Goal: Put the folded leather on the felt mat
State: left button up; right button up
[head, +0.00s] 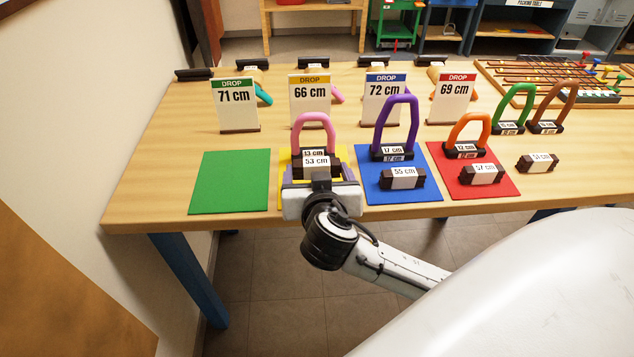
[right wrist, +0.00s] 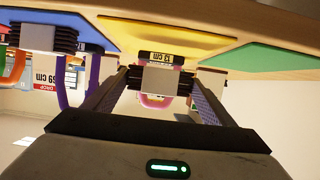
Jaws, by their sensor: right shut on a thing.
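My right gripper (head: 319,173) is over the yellow felt mat (head: 283,157). It is shut on a dark folded leather (head: 317,162) with a white 53 cm label. In the right wrist view the leather (right wrist: 155,79) sits between both fingers, with the yellow mat (right wrist: 165,38) beyond it. I cannot tell whether the leather touches the mat. A pink stirrup (head: 314,118) labelled 13 cm stands just behind the leather, at the mat's back. My left gripper is not in view.
The green mat (head: 229,182) is bare. The blue mat (head: 376,168) holds a purple stirrup (head: 381,132) and a 55 cm leather (head: 402,178). The red mat (head: 445,180) holds an orange stirrup (head: 450,131) and a 57 cm leather (head: 481,174). Another leather (head: 537,162) lies right. DROP signs (head: 310,99) stand behind.

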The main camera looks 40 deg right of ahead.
notch_tip(320, 180, down, 3)
jog(key=shift+f, duration=0.45)
jog(key=shift+f, duration=0.2)
jog(key=o, duration=1.1)
